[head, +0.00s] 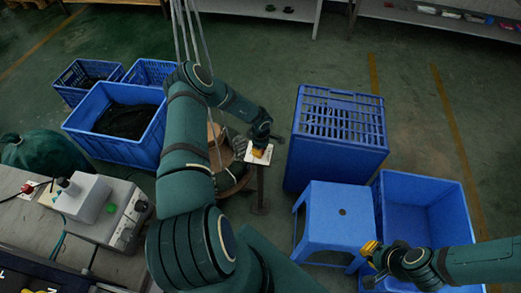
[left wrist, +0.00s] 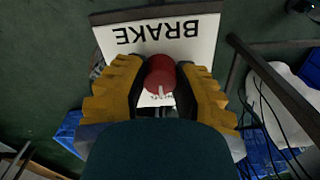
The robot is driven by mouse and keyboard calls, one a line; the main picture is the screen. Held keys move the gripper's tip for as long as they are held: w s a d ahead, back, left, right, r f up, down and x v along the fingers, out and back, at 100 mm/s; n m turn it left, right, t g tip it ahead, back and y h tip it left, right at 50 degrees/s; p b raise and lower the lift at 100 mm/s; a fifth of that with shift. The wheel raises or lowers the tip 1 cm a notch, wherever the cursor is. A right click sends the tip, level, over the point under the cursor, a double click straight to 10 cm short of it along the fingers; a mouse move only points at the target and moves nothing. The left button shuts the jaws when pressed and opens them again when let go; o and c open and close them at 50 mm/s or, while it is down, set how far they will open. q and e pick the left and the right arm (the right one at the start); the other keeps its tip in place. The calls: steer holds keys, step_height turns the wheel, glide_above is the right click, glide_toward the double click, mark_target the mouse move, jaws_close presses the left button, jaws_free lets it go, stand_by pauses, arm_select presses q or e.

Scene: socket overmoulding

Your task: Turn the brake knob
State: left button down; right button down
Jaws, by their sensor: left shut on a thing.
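The brake knob (left wrist: 161,74) is a red round knob with a pale pointer mark, on a white plate (left wrist: 200,48) lettered BRAKE, which appears upside down in the left wrist view. My left gripper (left wrist: 158,82) has its yellow fingers on both sides of the knob and is shut on it. In the head view, my left gripper (head: 259,151) is over the white plate (head: 249,157) on top of a dark post (head: 260,190); the knob is hidden there. My right gripper (head: 371,257) is at the lower right, by the blue stool; its jaw gap is unclear.
A blue stool (head: 335,215), a blue open bin (head: 450,205) and a tall blue crate (head: 335,165) stand right of the post. Blue crates (head: 95,140) are at the left. A bench with a control box (head: 83,197) is at lower left.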

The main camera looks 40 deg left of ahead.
arm_select(q)
steer(key=c, duration=0.6)
jaws_free()
step_height(320, 180, up, 12)
steer(key=shift+d, duration=0.1)
steer(key=s+d+m+t, duration=0.2)
steer(key=d+m+t, duration=0.2)
steer(key=d+m, duration=1.15)
steer(key=s+d+r+m+h, duration=0.1)
steer(key=s+d, duration=0.3)
steer(key=d, duration=0.1)
steer(key=s+d+r+m+g+h, duration=0.1)
steer(key=s+d, duration=0.3)
steer(key=d, duration=0.1)
steer(key=s+d+r+m+g+h, duration=0.1)
steer(key=s+d, duration=0.3)
steer(key=d, duration=0.2)
steer(key=shift+s+r+m+h, duration=0.1)
steer(key=shift+s+m+h, duration=0.15)
steer(key=shift+h, duration=0.15)
